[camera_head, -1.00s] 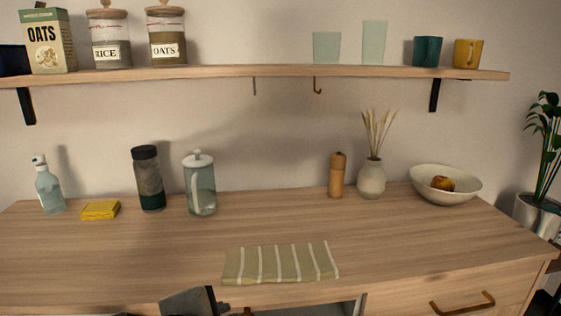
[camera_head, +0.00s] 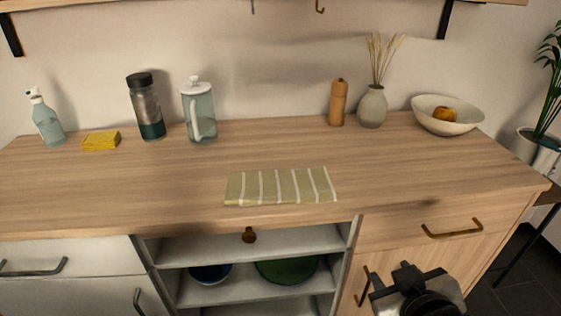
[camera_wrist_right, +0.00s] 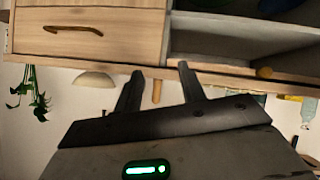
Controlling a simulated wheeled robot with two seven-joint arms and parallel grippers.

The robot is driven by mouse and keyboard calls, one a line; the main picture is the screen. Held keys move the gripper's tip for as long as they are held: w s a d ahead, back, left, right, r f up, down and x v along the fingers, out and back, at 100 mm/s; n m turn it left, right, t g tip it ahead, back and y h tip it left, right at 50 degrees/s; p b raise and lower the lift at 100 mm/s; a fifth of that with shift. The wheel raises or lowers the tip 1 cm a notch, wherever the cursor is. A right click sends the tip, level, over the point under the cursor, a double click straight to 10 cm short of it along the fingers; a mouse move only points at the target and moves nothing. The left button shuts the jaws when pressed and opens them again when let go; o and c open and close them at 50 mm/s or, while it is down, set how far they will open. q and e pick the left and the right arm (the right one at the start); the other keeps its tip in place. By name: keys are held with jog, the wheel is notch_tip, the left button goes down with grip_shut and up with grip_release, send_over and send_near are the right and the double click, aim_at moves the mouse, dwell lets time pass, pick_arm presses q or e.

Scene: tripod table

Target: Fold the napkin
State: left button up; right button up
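The napkin (camera_head: 281,186) is green-beige with white stripes and lies flat near the front edge of the wooden countertop. It has a roughly rectangular outline; I cannot tell how many layers it has. My right gripper (camera_head: 412,280) is below and to the right of the napkin, in front of the cabinet, touching nothing that I can see. In the right wrist view my right gripper (camera_wrist_right: 160,75) has its two dark fingers apart, with nothing held between them. The napkin does not show in that view. My left gripper is out of view.
The countertop (camera_head: 120,185) is clear around the napkin. At its back stand a spray bottle (camera_head: 46,118), yellow sponge (camera_head: 101,141), dark-lidded bottle (camera_head: 146,106), pitcher (camera_head: 199,112), wooden mill (camera_head: 338,102), vase (camera_head: 372,106) and bowl (camera_head: 447,118). A drawer handle (camera_head: 452,230) juts out in front.

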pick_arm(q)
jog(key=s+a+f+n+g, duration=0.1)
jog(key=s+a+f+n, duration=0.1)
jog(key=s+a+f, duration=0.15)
pick_arm(e)
jog(key=s+d+f+m+g, duration=0.2)
jog(key=s+f+g, duration=0.6)
jog(key=s+f, duration=0.4)
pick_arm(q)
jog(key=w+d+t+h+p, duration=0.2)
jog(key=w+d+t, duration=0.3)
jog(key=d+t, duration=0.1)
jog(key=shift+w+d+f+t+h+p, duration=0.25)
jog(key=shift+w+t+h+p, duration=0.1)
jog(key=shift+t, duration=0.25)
pick_arm(e)
jog(key=w+a+t+y, duration=0.4)
jog(key=w+a+t, duration=0.1)
jog(key=a+t, duration=0.1)
jog(key=shift+a+t, duration=0.25)
jog(key=shift+t, duration=0.45)
jog(key=shift+w+r, duration=0.1)
